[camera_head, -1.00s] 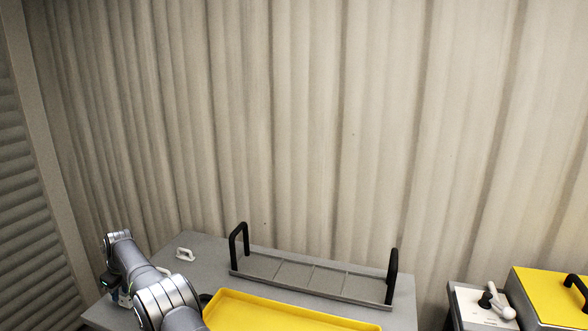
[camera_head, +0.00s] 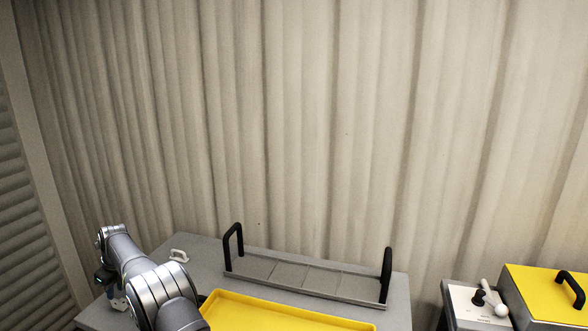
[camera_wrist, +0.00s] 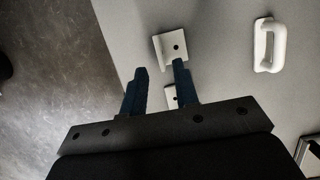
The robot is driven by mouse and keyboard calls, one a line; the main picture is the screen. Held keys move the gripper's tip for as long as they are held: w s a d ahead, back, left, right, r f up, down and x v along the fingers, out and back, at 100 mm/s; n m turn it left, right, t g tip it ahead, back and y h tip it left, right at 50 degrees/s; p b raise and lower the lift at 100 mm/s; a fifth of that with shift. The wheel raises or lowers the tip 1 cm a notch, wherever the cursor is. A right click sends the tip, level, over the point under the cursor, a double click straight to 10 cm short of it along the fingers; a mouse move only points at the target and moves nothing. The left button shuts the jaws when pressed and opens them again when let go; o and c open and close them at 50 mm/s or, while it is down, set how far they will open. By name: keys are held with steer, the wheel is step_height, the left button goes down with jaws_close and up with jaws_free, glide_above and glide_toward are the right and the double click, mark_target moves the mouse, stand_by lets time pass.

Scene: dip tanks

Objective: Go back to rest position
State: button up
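My gripper (camera_wrist: 160,68) shows in the wrist view with its two dark blue fingers apart and nothing visible held between them. It is over the left edge of the grey table (camera_wrist: 225,75).
A white handle (camera_head: 179,255) lies on the table, also in the wrist view (camera_wrist: 270,45). A grey divided rack (camera_head: 305,277) with two black handles stands behind a yellow tray (camera_head: 285,312). At right are a lever panel (camera_head: 470,303) and a yellow lid (camera_head: 540,293) with a black handle.

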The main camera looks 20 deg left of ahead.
mark_target(116, 300)
steer(key=v, duration=0.6)
steer(key=x, duration=1.2)
steer(key=shift+s+f, duration=0.1)
steer(key=shift+f, duration=0.1)
steer(key=v, duration=0.3)
steer(key=a+v, duration=0.1)
steer(key=v, duration=0.1)
steer(key=shift+w+r, duration=0.2)
steer(key=shift+w, duration=0.05)
steer(key=w+d+r, duration=0.6)
steer(key=d+r, duration=0.1)
steer(key=d, duration=0.3)
steer(key=w+d+f+n+g, duration=0.1)
steer(key=w+d+n, duration=0.2)
steer(key=w+d, duration=0.5)
steer(key=w+d+f+n, duration=0.1)
steer(key=w+d+n, duration=0.15)
steer(key=d, duration=0.95)
steer(key=w+d+n+g, duration=0.1)
steer(key=w+d+n, duration=0.1)
steer(key=d, duration=0.8)
steer(key=w+d+f+n+h, duration=0.1)
steer(key=w+d+n, duration=0.1)
steer(key=d, duration=0.9)
steer(key=shift+f+n+g, duration=0.2)
steer(key=shift+n+g, duration=0.2)
steer(key=shift+n, duration=0.15)
